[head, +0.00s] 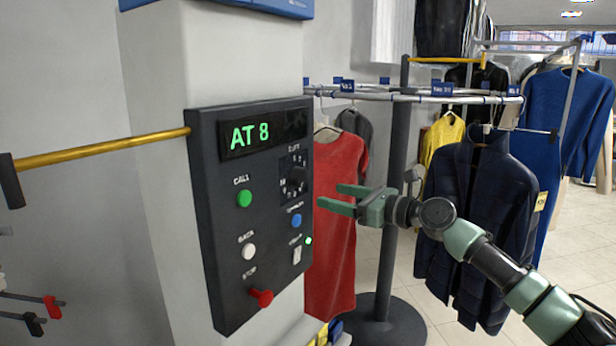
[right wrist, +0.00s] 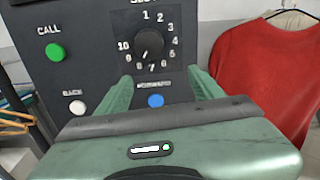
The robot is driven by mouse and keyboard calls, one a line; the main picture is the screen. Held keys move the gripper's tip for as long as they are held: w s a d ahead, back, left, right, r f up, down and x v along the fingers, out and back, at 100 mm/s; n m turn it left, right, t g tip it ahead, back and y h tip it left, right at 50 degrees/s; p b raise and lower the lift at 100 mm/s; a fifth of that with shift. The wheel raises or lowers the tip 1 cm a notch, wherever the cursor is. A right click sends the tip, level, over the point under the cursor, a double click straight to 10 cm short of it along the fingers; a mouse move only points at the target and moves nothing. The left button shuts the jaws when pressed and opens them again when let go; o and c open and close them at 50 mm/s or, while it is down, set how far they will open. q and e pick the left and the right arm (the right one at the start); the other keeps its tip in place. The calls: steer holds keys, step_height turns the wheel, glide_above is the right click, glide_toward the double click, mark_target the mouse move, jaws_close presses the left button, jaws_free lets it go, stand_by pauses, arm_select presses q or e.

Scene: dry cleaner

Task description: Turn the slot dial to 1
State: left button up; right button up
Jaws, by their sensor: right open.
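The slot dial (head: 295,174) is a black round knob in a ring of white numbers on the dark control panel (head: 225,275). In the right wrist view the dial (right wrist: 149,45) has its pale mark toward the lower left, near 8. The panel display (head: 250,134) reads "AT 8" in green. My right gripper (head: 330,196) is open and empty, in front of and to the right of the panel. In the right wrist view its fingers point toward the panel just below the dial, one at each side, apart from the knob. My left gripper is out of view.
The panel also has a green call button (head: 244,198), a white back button (head: 249,251), a blue forward button (head: 296,220) and a red stop knob (head: 261,298). A red dress (head: 335,225) hangs close behind the gripper. A brass rail (head: 100,150) extends left.

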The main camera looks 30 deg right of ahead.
mark_target(303, 180)
steer(key=shift+m+y, duration=0.3)
steer(key=shift+y, duration=0.1)
steer(key=w+a+r+p, duration=0.1)
steer(key=w, duration=0.1)
steer(key=w+a+r+p, duration=0.1)
steer(key=w, duration=0.1)
steer(key=w+a+r+p, duration=0.1)
steer(key=w+p, duration=0.1)
steer(key=shift+a, duration=0.35)
steer(key=shift+w+a+f, duration=0.15)
steer(key=shift+w, duration=0.2)
steer(key=c, duration=1.4)
steer(key=shift+o, duration=0.2)
